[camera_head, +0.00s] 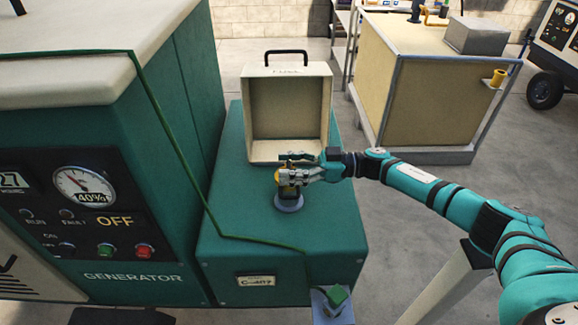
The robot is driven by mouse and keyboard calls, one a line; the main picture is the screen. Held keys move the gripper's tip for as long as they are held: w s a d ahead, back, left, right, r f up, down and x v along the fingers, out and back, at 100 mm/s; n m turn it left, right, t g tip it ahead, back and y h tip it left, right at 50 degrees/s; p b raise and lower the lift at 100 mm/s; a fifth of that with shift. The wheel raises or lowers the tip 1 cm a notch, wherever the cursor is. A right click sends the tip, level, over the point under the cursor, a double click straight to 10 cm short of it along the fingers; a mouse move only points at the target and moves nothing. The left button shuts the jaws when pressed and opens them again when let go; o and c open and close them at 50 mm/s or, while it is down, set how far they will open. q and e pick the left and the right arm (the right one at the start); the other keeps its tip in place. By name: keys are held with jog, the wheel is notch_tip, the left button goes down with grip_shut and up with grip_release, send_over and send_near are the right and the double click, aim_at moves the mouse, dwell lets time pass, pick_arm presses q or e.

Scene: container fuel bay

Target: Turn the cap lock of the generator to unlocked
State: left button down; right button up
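The generator (160,272) is a green cabinet with a pale top at the left. Beside it is a lower green tank housing (235,190). A round filler with a grey-blue base ring (289,204) and a small yellow and dark cap part (287,190) stands on the housing. My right gripper (287,168) is at this cap, reaching in from the right. Its fingers cover most of the cap, so the lock's position is hidden. I cannot tell whether they grip it or just surround it. My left gripper is out of view.
A green cord (180,150) runs down the generator and across the housing. A small block with a green top (335,298) is at the front.

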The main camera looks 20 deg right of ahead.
jog(key=shift+o, duration=1.2)
jog(key=shift+d, duration=0.15)
jog(key=v, duration=1.1)
jog(key=shift+s+d, duration=0.2)
jog(key=shift+d, duration=0.15)
